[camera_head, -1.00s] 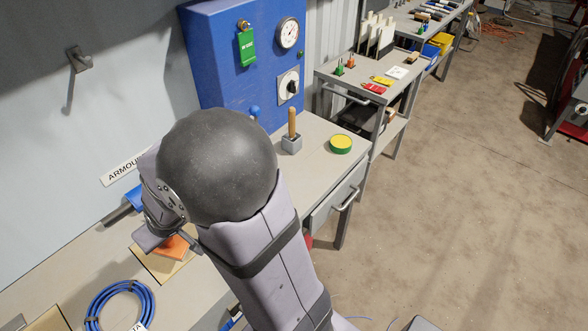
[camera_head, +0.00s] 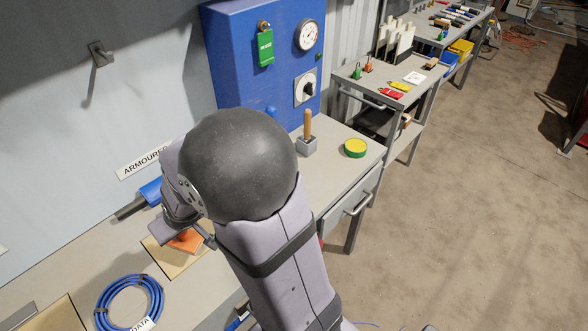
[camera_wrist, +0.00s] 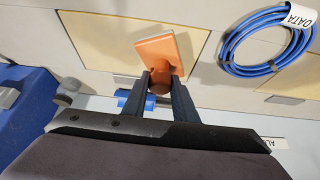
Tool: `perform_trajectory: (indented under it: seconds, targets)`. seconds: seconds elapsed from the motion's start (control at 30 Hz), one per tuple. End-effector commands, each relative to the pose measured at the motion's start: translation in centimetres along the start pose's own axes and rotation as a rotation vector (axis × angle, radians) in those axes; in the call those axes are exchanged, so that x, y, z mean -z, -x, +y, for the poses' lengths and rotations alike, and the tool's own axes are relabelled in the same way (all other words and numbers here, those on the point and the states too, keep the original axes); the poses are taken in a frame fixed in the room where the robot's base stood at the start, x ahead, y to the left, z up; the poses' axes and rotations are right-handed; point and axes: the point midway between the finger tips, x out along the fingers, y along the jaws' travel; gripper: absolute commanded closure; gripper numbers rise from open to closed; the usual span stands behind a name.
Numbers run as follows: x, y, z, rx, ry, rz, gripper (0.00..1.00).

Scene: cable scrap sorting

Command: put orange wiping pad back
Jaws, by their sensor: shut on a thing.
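The orange wiping pad (camera_wrist: 167,50) is a flat orange block with a round knob. In the wrist view my gripper (camera_wrist: 160,82) is shut on this knob, with the pad beyond the fingertips over a tan board (camera_wrist: 92,38). Whether the pad touches the board, I cannot tell. In the head view the pad (camera_head: 186,241) shows partly below my wrist, over the tan board (camera_head: 170,262) on the bench. My arm hides most of my gripper and part of the pad there.
A coiled blue cable with a DATA tag (camera_head: 129,303) lies beside the board. A blue-handled tool (camera_head: 150,190) is behind my wrist. A wooden-handled block (camera_head: 307,140) and a green-yellow round tin (camera_head: 355,148) stand on the bench to the right, before a blue cabinet (camera_head: 235,70).

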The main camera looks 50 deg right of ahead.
Motion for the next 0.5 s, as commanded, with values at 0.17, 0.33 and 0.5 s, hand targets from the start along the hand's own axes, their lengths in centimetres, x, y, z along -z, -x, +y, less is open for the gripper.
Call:
perform_trajectory:
  seconds: [0.17, 0.33, 0.5]
  targets:
    - [0.2, -0.9, 2.7, -0.015, -0.029, 0.002, 0.95]
    - [0.1, -2.1, 8.9, -0.043, -0.079, 0.004, 0.95]
    - [-0.6, -2.3, 15.8, -0.064, -0.111, 0.005, 0.95]
